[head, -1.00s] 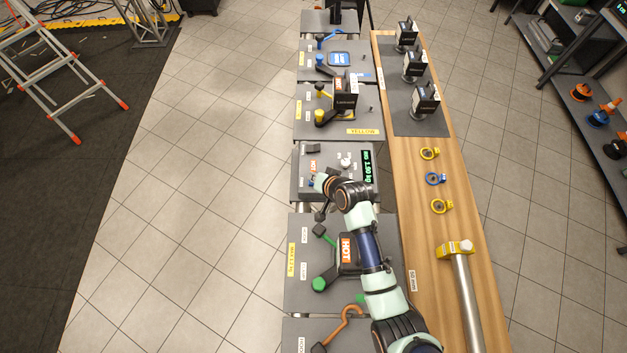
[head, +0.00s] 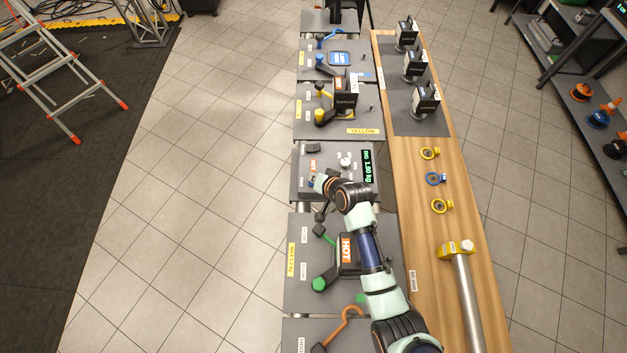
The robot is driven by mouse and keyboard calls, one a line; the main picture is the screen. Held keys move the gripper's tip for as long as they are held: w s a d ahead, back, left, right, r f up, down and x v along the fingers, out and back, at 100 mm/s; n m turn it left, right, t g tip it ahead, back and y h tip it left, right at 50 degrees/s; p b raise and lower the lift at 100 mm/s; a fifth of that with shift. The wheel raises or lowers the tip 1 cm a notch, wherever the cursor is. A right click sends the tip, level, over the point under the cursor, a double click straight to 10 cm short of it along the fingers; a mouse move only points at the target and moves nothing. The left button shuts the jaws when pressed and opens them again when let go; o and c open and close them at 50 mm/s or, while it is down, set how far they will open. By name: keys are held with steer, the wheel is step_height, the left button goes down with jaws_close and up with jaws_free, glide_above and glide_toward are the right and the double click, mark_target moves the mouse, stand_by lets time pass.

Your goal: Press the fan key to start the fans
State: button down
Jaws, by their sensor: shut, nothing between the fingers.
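The grey control panel (head: 300,192) lies in the middle of the row of stations. It has a dark display (head: 368,166) with green characters, an orange HOT label (head: 312,166), pale knobs (head: 346,162) and a dark block (head: 313,148). I cannot make out which part is the fan key; labels are too small to read, and my wrist covers the panel's lower part.
Nearer stands a station with a green handle (head: 326,278); farther are yellow (head: 321,116) and blue (head: 325,66) ones. The wooden bench (head: 408,170) on the right holds rings, black boxes and a metal tube (head: 467,300). Tiled floor (head: 200,190) on the left is clear.

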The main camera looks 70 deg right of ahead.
stand_by(0.3)
steer(key=shift+r+p, duration=0.35)
steer(key=shift+p, duration=0.25)
step_height(320, 180, up, 6)
steer(key=p, duration=0.6)
steer(key=shift+r, duration=0.15)
steer(key=shift+a, duration=0.1)
steer(key=w+a+r+n+t+y, duration=0.15)
steer(key=w+a+r+n, duration=0.35)
steer(key=w+a+r, duration=0.55)
steer(key=a+r+n+t+y, duration=0.1)
steer(key=a+r+n, duration=0.2)
steer(key=a+r, duration=0.3)
steer(key=s+a+r+n+t+y, duration=0.1)
steer(key=a+r+n, duration=0.3)
steer(key=a, duration=0.9)
steer(key=a+r+n+t+y, duration=0.1)
steer(key=a+r+n, duration=0.2)
steer(key=a+r, duration=0.5)
steer(key=shift+s+a+r+n+t+y, duration=0.2)
steer(key=shift+a+n+t+y, duration=0.2)
steer(key=shift+a, duration=0.75)
